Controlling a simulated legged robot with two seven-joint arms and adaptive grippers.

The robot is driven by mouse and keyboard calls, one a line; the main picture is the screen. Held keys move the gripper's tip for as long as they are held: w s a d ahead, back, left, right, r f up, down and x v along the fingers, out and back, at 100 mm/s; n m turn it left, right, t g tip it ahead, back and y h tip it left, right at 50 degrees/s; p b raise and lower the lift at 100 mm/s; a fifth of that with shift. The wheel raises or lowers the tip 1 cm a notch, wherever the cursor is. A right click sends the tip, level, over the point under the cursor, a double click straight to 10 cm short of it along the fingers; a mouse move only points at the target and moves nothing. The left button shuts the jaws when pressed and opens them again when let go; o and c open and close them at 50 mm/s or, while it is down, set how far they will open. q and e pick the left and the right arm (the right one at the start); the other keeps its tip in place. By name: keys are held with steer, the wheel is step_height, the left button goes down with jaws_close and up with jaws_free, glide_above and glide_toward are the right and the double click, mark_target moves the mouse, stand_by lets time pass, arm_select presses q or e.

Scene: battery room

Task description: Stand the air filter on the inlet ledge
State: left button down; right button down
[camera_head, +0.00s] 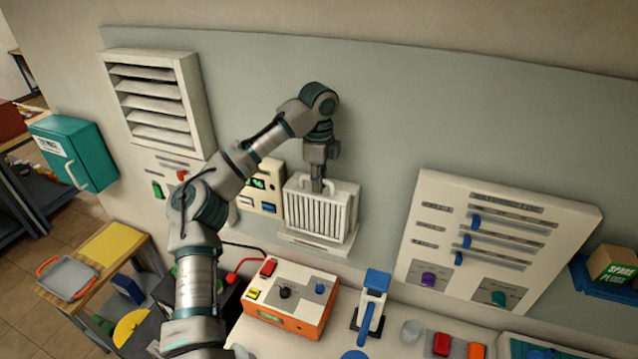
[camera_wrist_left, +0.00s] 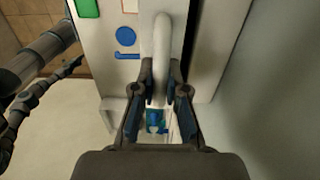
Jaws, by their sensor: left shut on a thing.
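The air filter (camera_head: 318,212) is a white, ribbed block with a handle on top, upright against the wall panel in the head view. My left gripper (camera_head: 317,186) comes down from above and is shut on its handle. In the left wrist view the pale handle (camera_wrist_left: 161,45) lies between the fingers of my left gripper (camera_wrist_left: 160,88). A pale inlet ledge (camera_head: 318,246) shows just under the filter. I cannot tell whether the filter's bottom touches it. My right gripper is not in view.
A small control box (camera_head: 262,188) sits close left of the filter. An orange-and-white meter box (camera_head: 290,300) and a blue-handled lever (camera_head: 371,305) stand on the bench below. A slider panel (camera_head: 495,245) is to the right. A louvred vent (camera_head: 158,100) is upper left.

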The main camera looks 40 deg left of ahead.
arm_select(q)
steer(key=shift+f, duration=0.4)
steer(key=shift+w+a+f, duration=0.1)
steer(key=shift+w+a, duration=0.05)
steer(key=c, duration=1.2)
jaws_free()
steer(key=shift+r, duration=0.3)
step_height(320, 180, up, 11)
steer(key=shift+f, duration=0.1)
steer(key=shift+r, duration=0.4)
